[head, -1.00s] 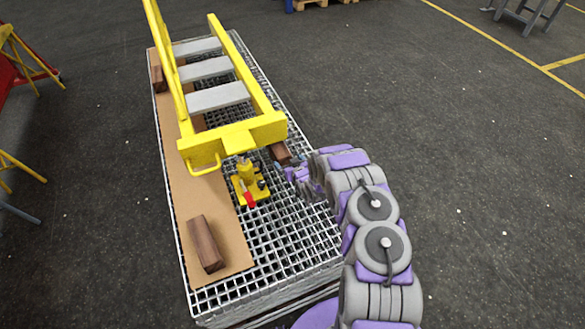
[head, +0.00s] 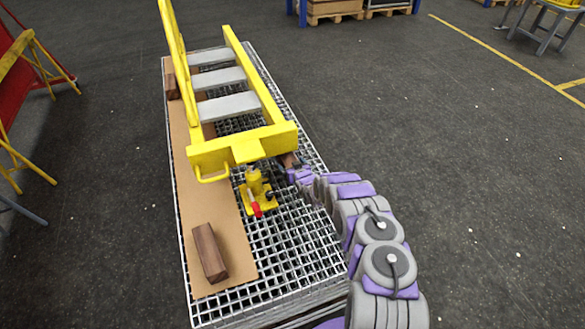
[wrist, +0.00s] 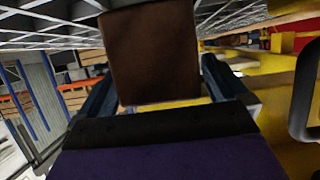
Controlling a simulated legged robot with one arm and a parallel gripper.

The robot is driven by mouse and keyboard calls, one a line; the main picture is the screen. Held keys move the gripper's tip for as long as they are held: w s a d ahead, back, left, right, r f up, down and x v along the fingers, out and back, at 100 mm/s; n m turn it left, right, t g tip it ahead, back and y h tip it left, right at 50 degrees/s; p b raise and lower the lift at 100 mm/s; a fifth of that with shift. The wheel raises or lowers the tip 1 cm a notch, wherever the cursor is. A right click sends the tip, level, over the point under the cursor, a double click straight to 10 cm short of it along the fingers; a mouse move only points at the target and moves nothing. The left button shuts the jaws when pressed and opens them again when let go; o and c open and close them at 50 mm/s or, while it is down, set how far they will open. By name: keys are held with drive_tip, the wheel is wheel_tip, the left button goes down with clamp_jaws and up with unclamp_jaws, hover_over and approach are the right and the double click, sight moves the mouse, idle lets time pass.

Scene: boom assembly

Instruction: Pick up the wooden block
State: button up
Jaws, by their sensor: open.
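A brown wooden block (head: 288,160) is on the metal grating near the front right end of the yellow frame, partly hidden by my gripper in the head view. In the wrist view the block (wrist: 150,55) fills the upper middle, between the two fingers of my gripper (wrist: 155,92). The fingers are open on both sides of it; I cannot tell whether either touches it. In the head view my gripper (head: 288,172) is right at the block, reaching in from the right.
A yellow ladder-like frame (head: 240,148) stands over the grating (head: 290,265). A yellow jack with a red handle (head: 257,198) is close left of my gripper. Other wooden blocks lie on the brown board, one in front (head: 210,253) and one at the back (head: 171,86). Open floor is right.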

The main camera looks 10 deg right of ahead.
drive_tip(key=c, duration=1.5)
